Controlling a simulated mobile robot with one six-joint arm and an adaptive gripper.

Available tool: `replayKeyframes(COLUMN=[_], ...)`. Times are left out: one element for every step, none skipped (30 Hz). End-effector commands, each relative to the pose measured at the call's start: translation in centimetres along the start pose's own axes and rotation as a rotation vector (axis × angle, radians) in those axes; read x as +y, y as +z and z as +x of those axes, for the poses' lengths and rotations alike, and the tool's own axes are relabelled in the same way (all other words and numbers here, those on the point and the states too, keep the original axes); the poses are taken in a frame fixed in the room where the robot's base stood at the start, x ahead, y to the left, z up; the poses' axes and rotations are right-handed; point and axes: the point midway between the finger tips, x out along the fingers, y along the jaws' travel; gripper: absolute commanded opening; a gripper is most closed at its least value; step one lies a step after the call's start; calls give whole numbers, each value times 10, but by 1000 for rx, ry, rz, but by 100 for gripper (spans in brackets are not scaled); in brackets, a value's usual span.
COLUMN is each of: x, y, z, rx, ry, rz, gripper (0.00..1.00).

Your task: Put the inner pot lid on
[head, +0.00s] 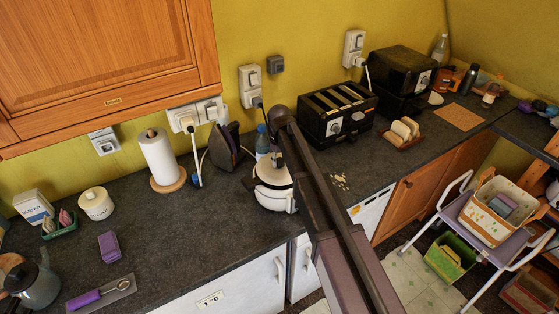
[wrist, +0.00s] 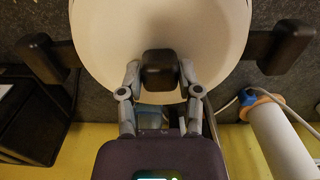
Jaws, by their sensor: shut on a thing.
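A white pot (head: 275,198) with dark side handles stands on the dark counter, partly hidden behind my arm. A cream lid (wrist: 160,22) with a black knob (wrist: 159,70) fills the top of the wrist view. Dark handles (wrist: 284,47) stick out on both sides beyond its rim. My gripper (wrist: 160,88) is shut on the knob, one finger on each side.
A black toaster (head: 338,112) stands to the right of the pot. A clothes iron (head: 226,146) and a paper towel roll (head: 158,157) stand to the left, and a blue-capped bottle (head: 262,140) is behind. Small crumbs (head: 340,182) lie right of the pot.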

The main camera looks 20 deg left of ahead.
Motion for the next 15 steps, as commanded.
replayKeyframes(x=[0,0,0,0,0,0,0,0,0,0,0,0,0,0,0], y=[0,0,0,0,0,0,0,0,0,0,0,0,0,0,0], z=[0,0,0,0,0,0,0,0,0,0,0,0,0,0,0], rx=[0,0,0,0,0,0,0,0,0,0,0,0,0,0,0], ry=[0,0,0,0,0,0,0,0,0,0,0,0,0,0,0], rz=[0,0,0,0,0,0,0,0,0,0,0,0,0,0,0], gripper=[0,0,0,51,60,72,81,85,85,85,85,85,85,85,85])
